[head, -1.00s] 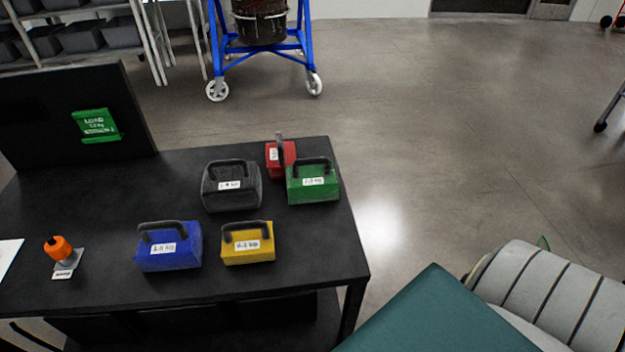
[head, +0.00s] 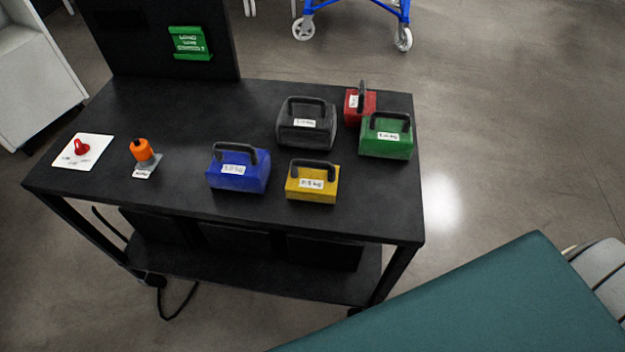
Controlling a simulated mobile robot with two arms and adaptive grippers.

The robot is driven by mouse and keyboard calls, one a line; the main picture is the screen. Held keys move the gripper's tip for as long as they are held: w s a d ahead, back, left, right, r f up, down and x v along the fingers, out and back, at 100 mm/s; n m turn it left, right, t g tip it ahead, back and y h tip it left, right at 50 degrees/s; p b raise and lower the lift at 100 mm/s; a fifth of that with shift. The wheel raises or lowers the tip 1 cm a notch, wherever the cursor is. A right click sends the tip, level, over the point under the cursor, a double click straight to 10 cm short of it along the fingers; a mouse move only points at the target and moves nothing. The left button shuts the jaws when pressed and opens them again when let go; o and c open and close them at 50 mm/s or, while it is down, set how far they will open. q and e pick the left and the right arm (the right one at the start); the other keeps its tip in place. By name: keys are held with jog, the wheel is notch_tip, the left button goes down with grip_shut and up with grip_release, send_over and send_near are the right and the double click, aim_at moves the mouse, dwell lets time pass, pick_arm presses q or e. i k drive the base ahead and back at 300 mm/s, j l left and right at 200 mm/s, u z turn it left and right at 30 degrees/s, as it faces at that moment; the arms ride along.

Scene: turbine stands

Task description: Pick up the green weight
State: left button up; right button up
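The green weight (head: 386,146) is a green block with a dark handle on top and a white label. It stands upright at the right end of the black table (head: 120,190), near its right edge. The red weight (head: 360,106) is just behind it and to the left. The dark grey weight (head: 305,133) stands to its left, and the yellow weight (head: 312,190) is in front and to the left. The blue weight (head: 237,178) is further left. Neither of my grippers shows in the head view.
An orange-topped object (head: 141,150) and a white plate with a red knob (head: 82,148) are on the table's left part. A black panel with a green sign (head: 190,43) rises at the back. A teal surface (head: 480,310) fills the lower right. Open floor lies right of the table.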

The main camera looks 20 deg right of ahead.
aim_at(385, 134)
jog(key=l+z, duration=0.2)
jog(key=z, duration=0.3)
jog(key=i+l+z, duration=0.1)
jog(key=z, duration=0.4)
jog(key=u, duration=0.6)
jog(key=l+u, duration=0.7)
jog(key=u, duration=0.2)
jog(key=k+l+u, duration=0.1)
jog(key=l+u, duration=0.2)
jog(key=u, duration=0.15)
